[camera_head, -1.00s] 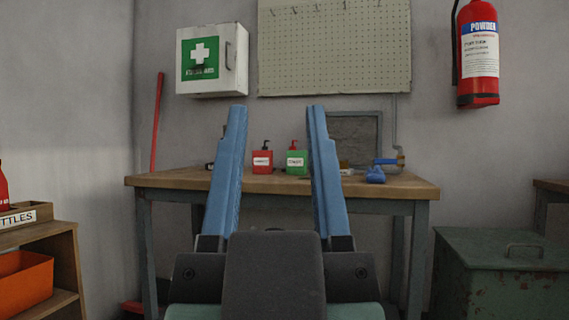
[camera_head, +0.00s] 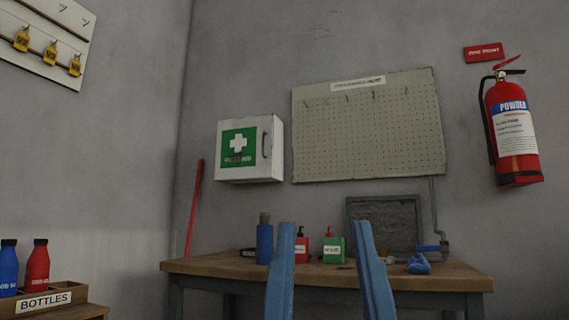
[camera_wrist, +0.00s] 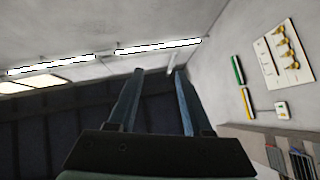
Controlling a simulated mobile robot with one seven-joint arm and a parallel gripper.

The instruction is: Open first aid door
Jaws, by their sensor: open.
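The first aid cabinet (camera_head: 250,150) hangs on the back wall, left of the pegboard, in the head view. It is a white box with a green panel and white cross. Its door looks closed, and a dark handle (camera_head: 265,146) sits near the front's right edge. My gripper (camera_head: 323,226) shows two blue fingers, spread apart and empty, at the lower middle of the head view, right of and below the cabinet in the picture. In the wrist view my gripper (camera_wrist: 158,72) is also open with nothing between the fingers. The cabinet does not show in the wrist view.
A wooden workbench (camera_head: 215,268) stands below the cabinet. It holds a blue bottle (camera_head: 264,243), red (camera_head: 301,247) and green (camera_head: 334,248) dispensers and a blue item (camera_head: 419,264). A fire extinguisher (camera_head: 515,130) hangs at right. A bottle rack (camera_head: 72,296) is at lower left.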

